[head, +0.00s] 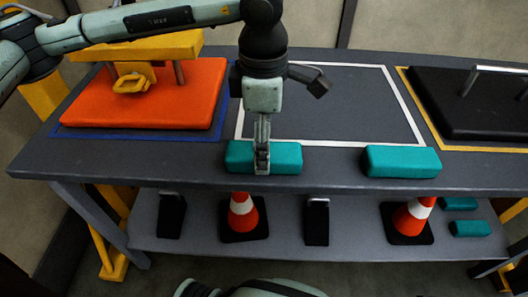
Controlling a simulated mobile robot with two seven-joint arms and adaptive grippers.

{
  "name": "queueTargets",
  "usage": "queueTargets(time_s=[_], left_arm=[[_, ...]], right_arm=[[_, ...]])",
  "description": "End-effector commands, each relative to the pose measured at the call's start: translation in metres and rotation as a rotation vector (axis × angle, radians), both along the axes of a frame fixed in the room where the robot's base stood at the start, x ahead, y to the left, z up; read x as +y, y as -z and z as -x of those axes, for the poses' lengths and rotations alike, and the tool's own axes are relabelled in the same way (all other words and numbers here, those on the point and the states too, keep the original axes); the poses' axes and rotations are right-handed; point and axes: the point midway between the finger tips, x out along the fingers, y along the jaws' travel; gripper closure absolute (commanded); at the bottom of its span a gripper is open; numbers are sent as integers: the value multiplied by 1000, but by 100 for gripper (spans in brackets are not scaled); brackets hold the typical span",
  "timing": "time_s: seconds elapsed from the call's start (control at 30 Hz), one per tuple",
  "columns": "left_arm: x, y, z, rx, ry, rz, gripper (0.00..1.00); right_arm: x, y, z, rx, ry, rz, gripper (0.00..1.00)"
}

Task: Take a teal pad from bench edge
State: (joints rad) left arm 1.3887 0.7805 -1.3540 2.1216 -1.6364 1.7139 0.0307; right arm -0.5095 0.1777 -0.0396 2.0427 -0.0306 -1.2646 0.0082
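Two teal pads lie along the front edge of the grey bench. The left teal pad (287,158) is under my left gripper (262,158), which points straight down. One finger shows in front of the pad's front face, and the other finger is hidden. I cannot tell whether the fingers are closed on the pad or stand apart around it. The right teal pad (402,162) lies clear of the gripper, to its right. My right gripper is not in view.
A white-outlined area (350,105) on the bench top (215,152) is mostly clear. An orange block (150,100) with a yellow fixture is left; a black block (470,115) is right. The lower shelf (345,235) holds cones (243,212), black stands and teal pads (470,228).

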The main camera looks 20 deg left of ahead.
Motion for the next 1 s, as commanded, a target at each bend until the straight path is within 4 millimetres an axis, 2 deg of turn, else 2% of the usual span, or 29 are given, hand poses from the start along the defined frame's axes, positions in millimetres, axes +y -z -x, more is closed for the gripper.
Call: queueTargets(time_s=[0.13,0.4,0.83,1.0], left_arm=[[1,17,0,2,-1,1,28],[0,21,0,0,-1,1,28],[0,20,0,1,-1,1,81],[0,20,0,1,0,1,82]], right_arm=[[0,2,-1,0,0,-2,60],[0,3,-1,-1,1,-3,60],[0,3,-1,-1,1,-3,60],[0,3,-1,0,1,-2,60]])
